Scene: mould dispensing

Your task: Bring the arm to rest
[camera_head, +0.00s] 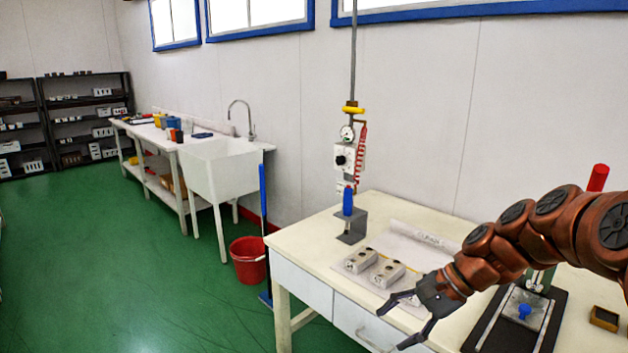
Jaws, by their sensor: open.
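My copper-brown arm (545,235) reaches in from the right edge over the white table (310,250). My gripper (400,322) is at its end, near the table's front edge above the drawer. Its two dark fingers are spread apart with nothing between them. Two pale blocks with dark holes (361,260) (387,274) lie on a sheet just behind the gripper, apart from it in the picture. The arm hides part of the table's right side.
A grey stand with a blue dispenser (348,203) stands at the table's back left. A black-based press (525,318) and a small yellow-brown box (605,318) are at the right. A red bucket (248,260) stands on the floor beside a sink (215,168). The green floor at left is clear.

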